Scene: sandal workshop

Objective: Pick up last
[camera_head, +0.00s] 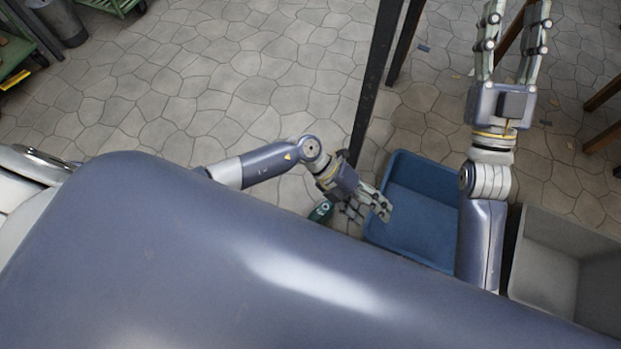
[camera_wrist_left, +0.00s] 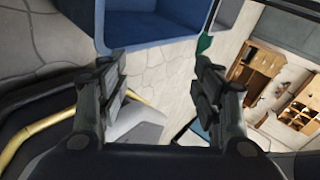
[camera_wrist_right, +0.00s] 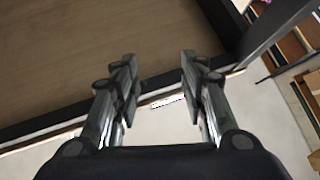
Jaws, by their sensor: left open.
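No shoe last can be made out with certainty. A small dark green object (camera_head: 321,211) lies low beside my left gripper (camera_head: 366,203) in the head view; I cannot tell whether it is the last. A green piece (camera_wrist_left: 205,43) also shows by the right finger in the left wrist view. My left gripper is open and empty, near the left edge of the blue bin (camera_head: 428,198). Its fingers (camera_wrist_left: 160,80) stand apart in the left wrist view. My right gripper (camera_head: 514,20) is raised at the upper right, open and empty, with its fingers (camera_wrist_right: 159,72) apart.
A grey bin (camera_head: 545,273) stands right of the blue bin. A dark post (camera_head: 376,85) rises behind my left gripper. A green cart (camera_head: 15,55) and metal bucket (camera_head: 62,22) stand far left. The stone floor (camera_head: 220,85) is mostly clear. A brown surface (camera_wrist_right: 100,50) fills the upper right wrist view.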

